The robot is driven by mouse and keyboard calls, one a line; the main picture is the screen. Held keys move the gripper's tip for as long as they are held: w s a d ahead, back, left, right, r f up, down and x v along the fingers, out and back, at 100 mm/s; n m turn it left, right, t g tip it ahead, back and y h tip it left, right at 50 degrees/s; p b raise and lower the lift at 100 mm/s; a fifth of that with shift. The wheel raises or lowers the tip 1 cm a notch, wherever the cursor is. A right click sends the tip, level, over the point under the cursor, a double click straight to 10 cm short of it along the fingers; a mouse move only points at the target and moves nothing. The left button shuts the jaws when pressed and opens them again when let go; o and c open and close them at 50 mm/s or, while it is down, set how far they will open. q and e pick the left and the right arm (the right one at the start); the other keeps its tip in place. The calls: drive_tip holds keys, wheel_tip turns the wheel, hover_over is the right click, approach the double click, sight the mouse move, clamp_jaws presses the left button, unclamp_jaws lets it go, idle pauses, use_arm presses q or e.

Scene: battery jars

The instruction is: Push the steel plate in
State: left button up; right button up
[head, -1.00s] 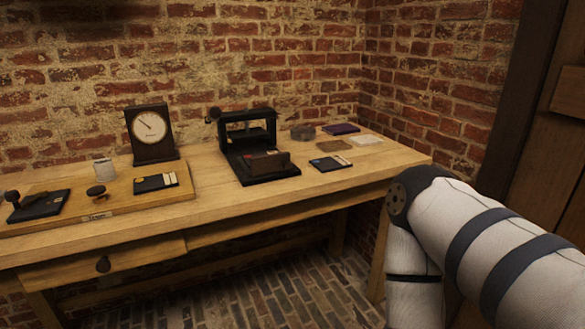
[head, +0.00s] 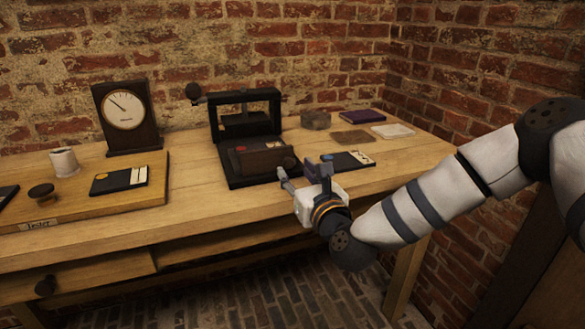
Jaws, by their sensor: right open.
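A black frame device (head: 216,122) stands on the wooden bench, with a dark block (head: 262,160) on its base. The block has a red spot and a round knob at its right end. I cannot pick out a steel plate for certain; part of the device may be hidden by the block. My right gripper (head: 304,176) is open and empty at the front right of the device, close to the knob end of the block. Whether it touches the block is unclear. My left gripper is not in view.
A black card (head: 346,161) lies just behind my right gripper. Purple (head: 362,116), white (head: 393,130) and brown (head: 350,140) flat pieces and a grey lump (head: 315,119) lie further back. A dial (head: 125,111) and a tester board (head: 152,191) stand left. Bare bench lies in front.

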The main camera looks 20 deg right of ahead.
sight(289, 164)
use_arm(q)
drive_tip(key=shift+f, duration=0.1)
use_arm(e)
drive_tip(key=shift+w, duration=1.8)
